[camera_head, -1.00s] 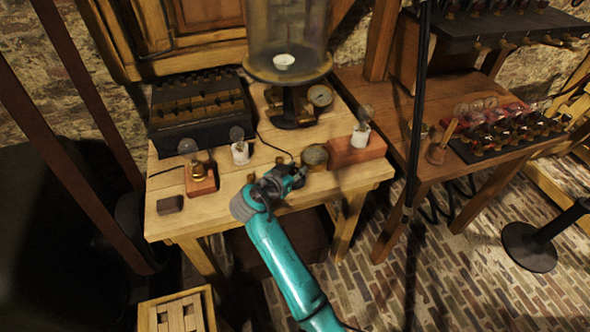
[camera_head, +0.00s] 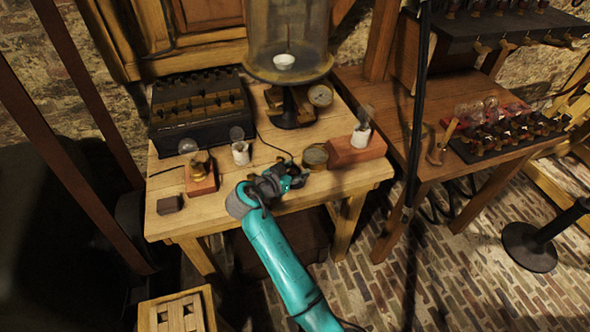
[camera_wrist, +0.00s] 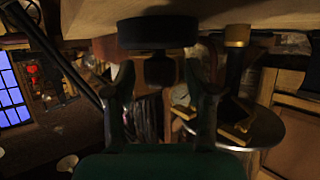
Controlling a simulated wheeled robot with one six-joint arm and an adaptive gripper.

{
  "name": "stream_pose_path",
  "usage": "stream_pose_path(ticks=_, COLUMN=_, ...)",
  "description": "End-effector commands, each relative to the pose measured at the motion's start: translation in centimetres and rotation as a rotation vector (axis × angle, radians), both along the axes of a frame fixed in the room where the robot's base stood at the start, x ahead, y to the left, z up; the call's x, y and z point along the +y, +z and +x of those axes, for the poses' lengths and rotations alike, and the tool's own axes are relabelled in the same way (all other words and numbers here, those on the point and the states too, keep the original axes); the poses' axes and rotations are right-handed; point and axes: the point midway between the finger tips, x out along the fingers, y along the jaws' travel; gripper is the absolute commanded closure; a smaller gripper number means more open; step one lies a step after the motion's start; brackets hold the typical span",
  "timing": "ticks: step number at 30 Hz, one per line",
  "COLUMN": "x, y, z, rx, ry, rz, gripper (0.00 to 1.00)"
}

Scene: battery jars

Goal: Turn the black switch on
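My gripper (camera_head: 290,180) is over the front edge of the wooden table, fingers towards the back right. In the wrist view my gripper (camera_wrist: 160,95) shows two dark fingers well apart, with nothing clearly held. A black disc with a short dark stem (camera_wrist: 158,34) shows beyond and between the fingertips; I cannot tell whether it is the switch or whether it is touched. In the head view a black box with brass rows (camera_head: 200,110) stands at the back left. A small dark block (camera_head: 170,204) lies at the front left. No switch is clearly readable.
The wooden table (camera_head: 235,205) also bears a round dark-topped piece (camera_head: 315,156), a reddish block (camera_head: 356,150) with a white holder, a glass jar (camera_head: 287,40), and a brass piece on a small wooden base (camera_head: 201,178). A second table (camera_head: 400,120) stands right.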

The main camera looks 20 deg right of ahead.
Motion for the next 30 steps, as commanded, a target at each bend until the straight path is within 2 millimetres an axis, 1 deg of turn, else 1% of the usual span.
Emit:
stream_pose_path(ticks=5, x=0.2, y=0.1, z=-0.1, rx=-0.001, ry=0.001, rz=-0.001, gripper=0.45)
stream_pose_path(ticks=8, x=0.8, y=0.5, z=-0.5, rx=-0.002, ry=0.002, rz=0.000, gripper=0.45)
stream_pose_path(ticks=11, x=2.0, y=1.0, z=-1.4, rx=-0.002, ry=0.004, rz=0.000, gripper=0.45)
stream_pose_path(ticks=21, x=6.8, y=3.5, z=-5.1, rx=-0.002, ry=0.003, rz=0.000, gripper=0.45)
stream_pose_path(ticks=24, x=7.8, y=4.0, z=-5.8, rx=0.000, ry=0.002, rz=-0.001, gripper=0.45)
stream_pose_path(ticks=30, x=8.8, y=4.5, z=-6.6, rx=0.000, ry=0.001, rz=0.000, gripper=0.45)
